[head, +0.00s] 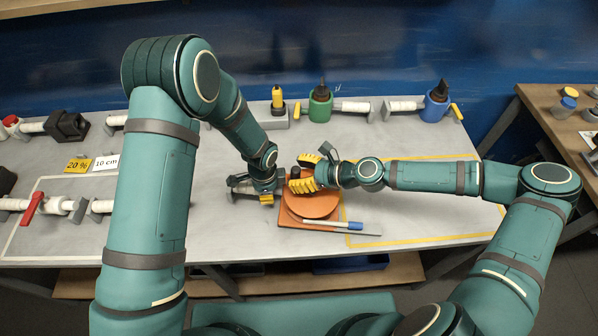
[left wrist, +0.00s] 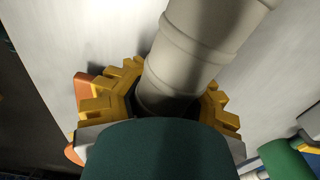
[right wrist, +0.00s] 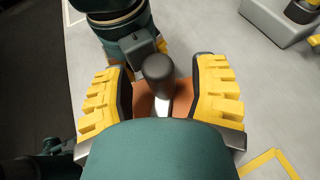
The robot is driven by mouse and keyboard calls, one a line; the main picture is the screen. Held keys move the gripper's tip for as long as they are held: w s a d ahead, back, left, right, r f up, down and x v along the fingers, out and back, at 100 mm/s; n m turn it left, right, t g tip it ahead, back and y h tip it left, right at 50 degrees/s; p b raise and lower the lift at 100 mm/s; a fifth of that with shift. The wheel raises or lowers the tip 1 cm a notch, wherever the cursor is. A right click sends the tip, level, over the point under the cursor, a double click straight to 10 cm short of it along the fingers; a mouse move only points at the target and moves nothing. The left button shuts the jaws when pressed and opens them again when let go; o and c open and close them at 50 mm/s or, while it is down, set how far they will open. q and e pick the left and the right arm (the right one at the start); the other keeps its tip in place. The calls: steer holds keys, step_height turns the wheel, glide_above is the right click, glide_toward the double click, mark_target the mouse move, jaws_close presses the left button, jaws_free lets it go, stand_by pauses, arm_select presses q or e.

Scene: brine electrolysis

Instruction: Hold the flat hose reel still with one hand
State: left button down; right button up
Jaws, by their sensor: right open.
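The flat hose reel (head: 312,207) is an orange disc on an orange base plate (head: 288,222), near the front middle of the table. My right gripper (head: 297,174) is open over the reel's far left part. In the right wrist view its yellow fingers stand on both sides of the reel's dark upright knob (right wrist: 158,69), with gaps. The fingers and my wrist hide much of the orange reel there. My left gripper (head: 266,193) is just left of the reel. In the left wrist view it is shut on a pale grey pipe (left wrist: 205,45).
Yellow tape (head: 400,240) frames clear table to the right. Green (head: 320,107) and blue (head: 436,108) fittings stand at the back. A red-handled valve (head: 33,208) is at far left.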

jaws_close()
stand_by(0.3)
steer(key=shift+s+a+n+g+y, duration=0.15)
steer(key=shift+s+n+g+y, duration=0.05)
steer(key=shift+n+g, duration=0.4)
steer(key=shift+s+a+n+g+y, duration=0.15)
steer(key=shift+n+g+y, duration=0.05)
steer(key=shift+n+g, duration=0.4)
steer(key=shift+s+a+n+g, duration=0.1)
steer(key=shift+s+n+g, duration=0.2)
steer(key=shift+n+g, duration=0.4)
steer(key=shift+s+a+n+g, duration=0.1)
steer(key=shift+s+n+g, duration=0.2)
steer(key=shift+n+g, duration=0.4)
jaws_free()
steer(key=shift+w, duration=0.1)
